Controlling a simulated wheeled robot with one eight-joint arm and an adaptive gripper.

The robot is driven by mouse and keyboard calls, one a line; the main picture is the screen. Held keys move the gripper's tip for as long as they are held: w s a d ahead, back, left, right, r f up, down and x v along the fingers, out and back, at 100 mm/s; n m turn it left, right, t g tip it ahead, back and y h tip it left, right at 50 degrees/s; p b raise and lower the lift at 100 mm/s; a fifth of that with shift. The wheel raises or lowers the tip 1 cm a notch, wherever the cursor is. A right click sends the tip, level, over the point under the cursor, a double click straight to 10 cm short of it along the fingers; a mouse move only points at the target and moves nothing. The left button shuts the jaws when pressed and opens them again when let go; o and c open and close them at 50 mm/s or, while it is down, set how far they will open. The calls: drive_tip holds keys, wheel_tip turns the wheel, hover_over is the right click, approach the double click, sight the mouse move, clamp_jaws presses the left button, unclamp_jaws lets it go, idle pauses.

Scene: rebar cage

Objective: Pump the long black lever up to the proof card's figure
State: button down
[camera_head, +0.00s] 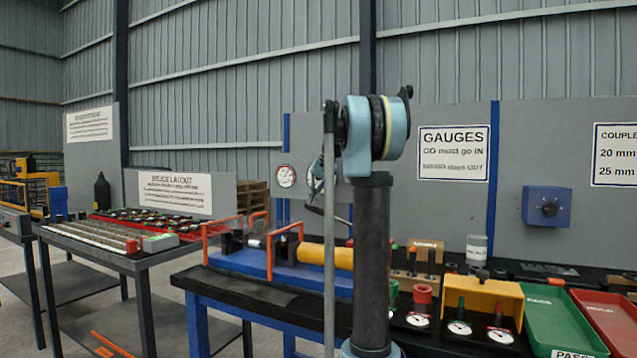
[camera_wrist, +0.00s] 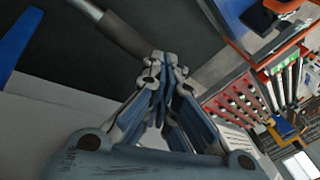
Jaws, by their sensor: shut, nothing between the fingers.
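A long upright lever (camera_head: 330,240), grey along its shaft with a dark top end, stands just left of my arm in the head view. My gripper (camera_head: 316,182) is partly hidden behind the lever's upper part. In the wrist view, my gripper (camera_wrist: 163,68) has its fingers together with nothing between them. A dark bar with a lighter end, apparently the lever (camera_wrist: 125,35), runs to the fingertips; I cannot tell whether they touch. A round white dial (camera_head: 286,176) hangs on the grey panel, its reading too small to tell. I cannot make out a proof card.
A blue test bench (camera_head: 240,262) with orange guards and a yellow cylinder (camera_head: 325,256) stands behind the lever. Dial gauges (camera_head: 459,328), a green tray (camera_head: 556,315) and a red tray (camera_head: 605,318) lie to the right. A table with bars (camera_head: 95,236) stands at left.

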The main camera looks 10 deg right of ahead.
drive_tip(key=shift+f, duration=0.15)
drive_tip(key=shift+a+f, duration=0.1)
drive_tip(key=shift+f, duration=0.2)
drive_tip(key=shift+v, duration=2.6)
drive_tip(key=shift+a, duration=0.1)
